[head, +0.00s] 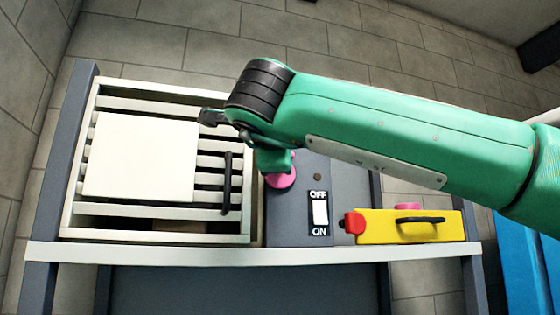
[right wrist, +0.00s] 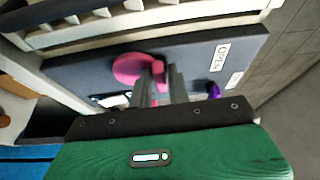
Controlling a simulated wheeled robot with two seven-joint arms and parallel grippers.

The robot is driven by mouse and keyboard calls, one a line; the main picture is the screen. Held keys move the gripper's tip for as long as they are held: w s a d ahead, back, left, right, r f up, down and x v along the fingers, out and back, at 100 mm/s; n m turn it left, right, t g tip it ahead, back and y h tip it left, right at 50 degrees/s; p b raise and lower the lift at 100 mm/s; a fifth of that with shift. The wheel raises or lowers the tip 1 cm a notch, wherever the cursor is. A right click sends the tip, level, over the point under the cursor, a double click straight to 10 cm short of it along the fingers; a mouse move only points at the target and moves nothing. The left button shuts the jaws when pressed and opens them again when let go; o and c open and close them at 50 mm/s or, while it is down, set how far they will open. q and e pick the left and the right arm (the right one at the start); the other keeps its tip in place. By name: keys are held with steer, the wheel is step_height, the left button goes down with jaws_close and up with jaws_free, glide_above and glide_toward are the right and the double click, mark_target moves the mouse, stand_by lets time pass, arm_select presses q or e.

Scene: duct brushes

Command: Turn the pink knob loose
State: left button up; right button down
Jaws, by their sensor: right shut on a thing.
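The pink knob (head: 282,179) is on the front of a dark grey panel (head: 284,228), and the arm partly covers it in the head view. It also shows in the right wrist view (right wrist: 133,66), where a pink bit sits between the fingers. My right gripper (right wrist: 160,92) is shut on the pink knob. Its green arm comes in from the right in the head view, and the fingertips are mostly hidden there. My left gripper is not in view.
A slatted cream vent with a white sheet (head: 140,157) and black handle (head: 227,183) stands left of the panel. An OFF/ON switch (head: 320,211) is low on the panel. A yellow box (head: 425,229) with a red end piece lies to the right. A purple part (right wrist: 213,91) is near the fingers.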

steer(key=shift+w+d+f+n+t+y+b, duration=0.2)
steer(key=shift+n+t+y+b, duration=0.7)
steer(key=shift+n, duration=2.7)
steer(key=shift+s+d+f+n+t+y+b, duration=0.2)
steer(key=shift+n+y+b, duration=1.25)
steer(key=shift+n, duration=2.15)
steer(key=shift+w+a+f+n+t+y+b, duration=0.1)
steer(key=shift+w+f+n+t+y+b, duration=0.35)
steer(key=shift+n+y, duration=2.25)
steer(key=shift+s+r+n+h, duration=0.1)
steer(key=shift+s+n+h, duration=0.1)
steer(key=shift+n+h, duration=0.75)
steer(key=c, duration=1.7)
jaws_free()
steer(key=shift+o, duration=1.2)
steer(key=shift+d+r, duration=0.1)
